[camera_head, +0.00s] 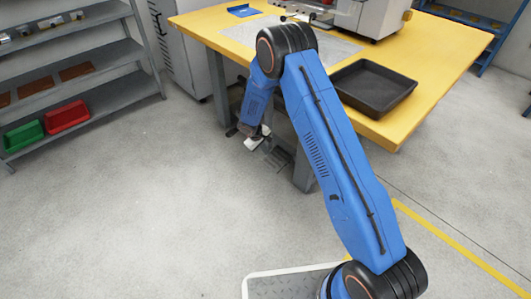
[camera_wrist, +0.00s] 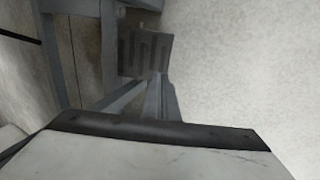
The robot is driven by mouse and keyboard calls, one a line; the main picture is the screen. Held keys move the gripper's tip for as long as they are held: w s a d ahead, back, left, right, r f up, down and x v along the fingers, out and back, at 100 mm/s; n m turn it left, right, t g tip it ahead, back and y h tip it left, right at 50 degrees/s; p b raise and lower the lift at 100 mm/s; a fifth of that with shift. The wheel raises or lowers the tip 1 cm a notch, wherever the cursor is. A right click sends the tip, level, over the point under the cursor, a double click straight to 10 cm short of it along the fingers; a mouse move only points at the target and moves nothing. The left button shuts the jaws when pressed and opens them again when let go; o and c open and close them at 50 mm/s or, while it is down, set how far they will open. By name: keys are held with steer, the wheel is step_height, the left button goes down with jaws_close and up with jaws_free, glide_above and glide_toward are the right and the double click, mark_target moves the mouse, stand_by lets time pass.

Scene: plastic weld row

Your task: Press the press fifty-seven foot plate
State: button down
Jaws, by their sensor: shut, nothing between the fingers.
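A dark grey foot plate with raised ridges (camera_wrist: 145,52) shows at the upper middle of the wrist view, joined to grey metal bars. In the head view, a dark plate (camera_head: 280,158) low beside the table leg appears to be the same one, partly hidden by my arm. My gripper (camera_head: 257,143) is shut and empty, pointing down just left of and above that plate. It seems apart from the plate, but contact is hard to judge. The pale block with a dark edge (camera_wrist: 155,150) at the bottom of the wrist view looks like part of my gripper. No press number is readable.
The yellow table (camera_head: 400,125) stands over the plate, with a black tray (camera_head: 373,88) and a pale machine (camera_head: 372,15) on top. A grey table leg (camera_head: 303,168) is close to my gripper. Shelves with green and red bins (camera_head: 67,117) stand left. Floor is clear in front.

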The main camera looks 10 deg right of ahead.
mark_target(269, 165)
steer(key=x, duration=1.1)
steer(key=shift+d+f, duration=0.15)
steer(key=shift+f, duration=0.25)
steer(key=shift+s+a+f, duration=0.1)
steer(key=shift+a+f, duration=0.05)
steer(key=shift+f, duration=0.5)
steer(key=shift+s+a+f, duration=0.15)
steer(key=shift+f, duration=0.5)
steer(key=s+a+r, duration=0.2)
steer(key=a+r, duration=0.1)
steer(key=r, duration=0.3)
steer(key=s+a+r, duration=0.2)
steer(key=a+r, duration=0.1)
steer(key=r, duration=0.2)
steer(key=shift+s+a+r, duration=0.35)
steer(key=shift+a, duration=0.05)
